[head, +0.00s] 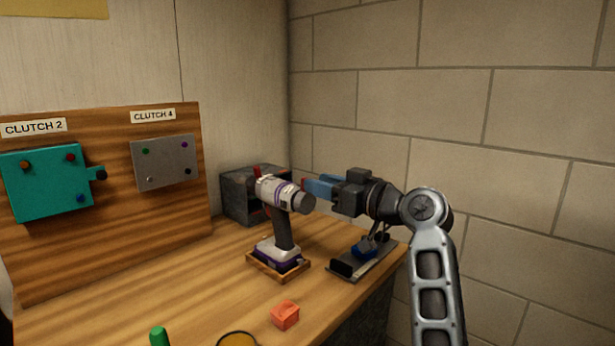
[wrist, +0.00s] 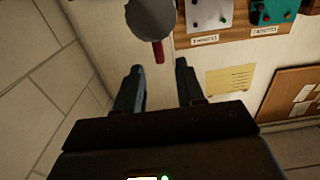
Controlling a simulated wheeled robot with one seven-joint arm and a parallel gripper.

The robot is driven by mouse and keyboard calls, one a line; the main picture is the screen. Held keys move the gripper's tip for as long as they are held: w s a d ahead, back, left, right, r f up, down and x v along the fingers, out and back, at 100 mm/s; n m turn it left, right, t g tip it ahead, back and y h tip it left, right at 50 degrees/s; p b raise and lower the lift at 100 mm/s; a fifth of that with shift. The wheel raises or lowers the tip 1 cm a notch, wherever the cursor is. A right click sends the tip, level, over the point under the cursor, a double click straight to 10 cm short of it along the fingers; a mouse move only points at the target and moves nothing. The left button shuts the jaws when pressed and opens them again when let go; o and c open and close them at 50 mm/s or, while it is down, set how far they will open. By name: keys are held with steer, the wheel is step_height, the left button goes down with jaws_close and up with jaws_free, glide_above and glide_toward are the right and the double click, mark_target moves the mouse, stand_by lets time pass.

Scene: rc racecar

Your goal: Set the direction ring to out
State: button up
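A white, grey and purple drill (head: 284,232) stands upright in a wooden holder on the bench. Its dark round front end faces right; the wrist view shows this end as a grey disc (wrist: 150,17). A red tab (head: 257,173) sticks up from the rear top of the drill body; a red tab also shows in the wrist view (wrist: 160,52). I cannot tell the direction ring or its markings apart for sure. My gripper (head: 307,188) is at the right of the drill, its blue fingers pointing at it. In the wrist view its fingers (wrist: 158,67) are apart with nothing between them.
A wooden board behind carries a teal plate (head: 45,180) labelled CLUTCH 2 and a grey plate (head: 165,162) labelled CLUTCH 4. A dark box (head: 240,198) stands behind the drill. An orange block (head: 285,315) and a green object (head: 159,337) are in front. A brick wall is on the right.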

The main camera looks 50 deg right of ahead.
steer(key=shift+w+a+p, duration=0.1)
steer(key=shift+w+p, duration=0.3)
steer(key=shift+w, duration=2.2)
steer(key=shift+c, duration=0.4)
jaws_close()
